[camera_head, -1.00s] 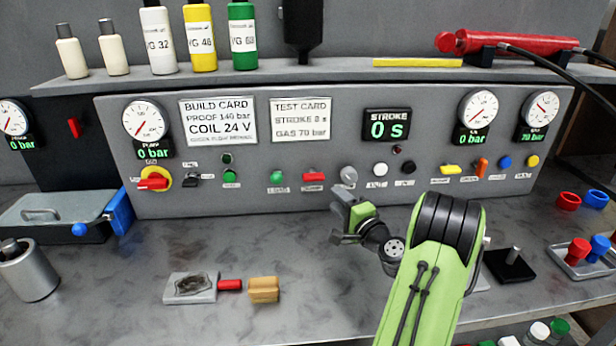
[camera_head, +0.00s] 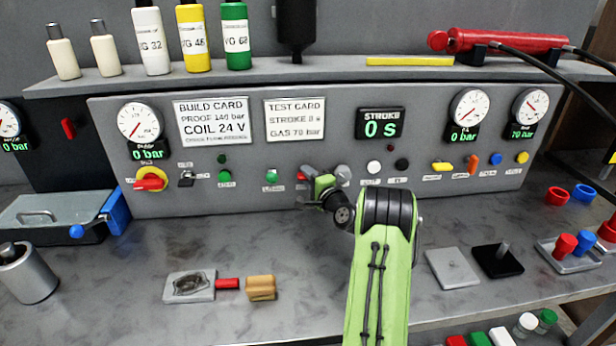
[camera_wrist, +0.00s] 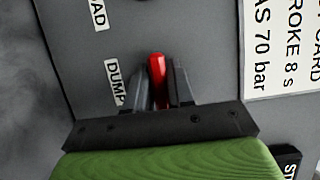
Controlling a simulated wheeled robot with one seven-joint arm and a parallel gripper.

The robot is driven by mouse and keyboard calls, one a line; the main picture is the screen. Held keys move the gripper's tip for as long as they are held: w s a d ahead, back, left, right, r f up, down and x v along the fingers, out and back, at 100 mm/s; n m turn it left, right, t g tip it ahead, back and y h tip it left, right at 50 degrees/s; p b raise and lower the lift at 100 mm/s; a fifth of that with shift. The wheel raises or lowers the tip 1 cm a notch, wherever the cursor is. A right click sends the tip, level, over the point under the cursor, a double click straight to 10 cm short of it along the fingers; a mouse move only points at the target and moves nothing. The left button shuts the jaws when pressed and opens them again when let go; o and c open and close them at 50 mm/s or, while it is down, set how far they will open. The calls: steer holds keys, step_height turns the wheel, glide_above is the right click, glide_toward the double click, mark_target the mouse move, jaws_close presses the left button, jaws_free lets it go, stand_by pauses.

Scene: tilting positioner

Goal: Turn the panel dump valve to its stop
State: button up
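The dump valve's red handle (camera_wrist: 157,78) shows in the wrist view beside a DUMP label (camera_wrist: 115,82) on the grey panel. My gripper (camera_wrist: 158,84) has one dark finger on each side of the handle. Narrow gaps seem to show between fingers and handle, so it looks open around the handle; contact is not clear. In the head view my gripper (camera_head: 312,187) is at the panel front, and a bit of the red handle (camera_head: 302,176) shows beside it. The rest of the handle is hidden by my gripper.
A green button (camera_head: 271,176) is left of the valve; a grey knob (camera_head: 343,172) and a white button (camera_head: 374,167) are right. A red-and-yellow switch (camera_head: 150,180) is far left. A grey plate (camera_head: 190,286) and tan block (camera_head: 261,288) lie on the bench.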

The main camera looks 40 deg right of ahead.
jaws_close()
steer(key=n+g+b, duration=0.1)
steer(key=n, duration=0.2)
steer(key=n+g+b, duration=0.2)
steer(key=n, duration=0.2)
steer(key=shift+f+h, duration=0.1)
steer(key=shift+h, duration=0.2)
steer(key=n+g+h+b, duration=0.1)
steer(key=n+g+b, duration=0.1)
steer(key=n, duration=0.1)
steer(key=shift+n+h+b, duration=0.3)
steer(key=shift+n, duration=0.1)
steer(key=shift+n+g+h+b, duration=0.7)
steer(key=shift+n+b, duration=0.2)
steer(key=shift+n, duration=0.4)
